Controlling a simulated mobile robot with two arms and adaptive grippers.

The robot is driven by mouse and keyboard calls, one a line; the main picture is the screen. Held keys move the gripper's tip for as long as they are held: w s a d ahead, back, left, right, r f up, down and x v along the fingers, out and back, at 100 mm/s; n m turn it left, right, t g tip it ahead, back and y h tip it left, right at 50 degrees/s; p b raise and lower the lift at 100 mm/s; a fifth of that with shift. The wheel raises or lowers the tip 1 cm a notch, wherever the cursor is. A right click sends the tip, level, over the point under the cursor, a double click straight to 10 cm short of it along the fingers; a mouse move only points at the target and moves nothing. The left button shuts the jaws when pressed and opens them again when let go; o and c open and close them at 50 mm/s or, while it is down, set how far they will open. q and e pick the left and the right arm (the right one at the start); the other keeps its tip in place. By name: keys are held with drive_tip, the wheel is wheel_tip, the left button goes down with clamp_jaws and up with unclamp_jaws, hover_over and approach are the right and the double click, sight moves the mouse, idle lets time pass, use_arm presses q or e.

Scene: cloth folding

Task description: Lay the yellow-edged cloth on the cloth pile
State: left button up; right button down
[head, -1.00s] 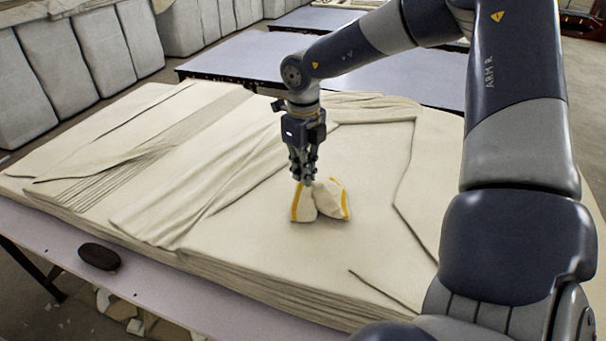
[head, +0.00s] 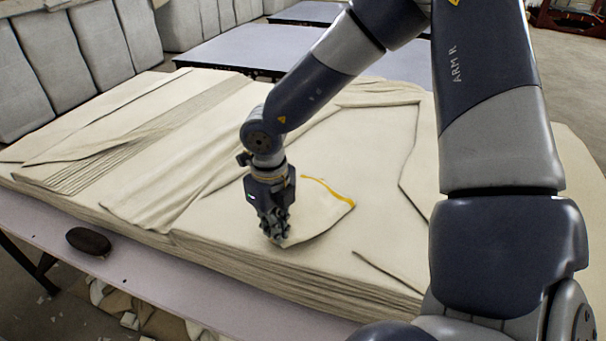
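The yellow-edged cloth (head: 318,212) is a small cream piece with a yellow strip along its far right edge. It lies spread out on the cloth pile (head: 375,190), a broad stack of cream cloth layers. My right gripper (head: 279,240) points down at the cloth's near left end, close to the pile's front edge. Its fingers look shut on that end, though they partly hide it. My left gripper is out of view.
A dark oval object (head: 88,241) lies on the table (head: 150,277) in front of the pile. Another table (head: 230,57) stands behind. Grey padded blocks (head: 60,60) line the back left. Scraps lie on the floor below.

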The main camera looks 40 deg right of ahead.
drive_tip(key=shift+s+a+f, duration=0.1)
drive_tip(key=shift+a+f, duration=0.15)
drive_tip(key=shift+f, duration=0.05)
drive_tip(key=c, duration=1.4)
unclamp_jaws()
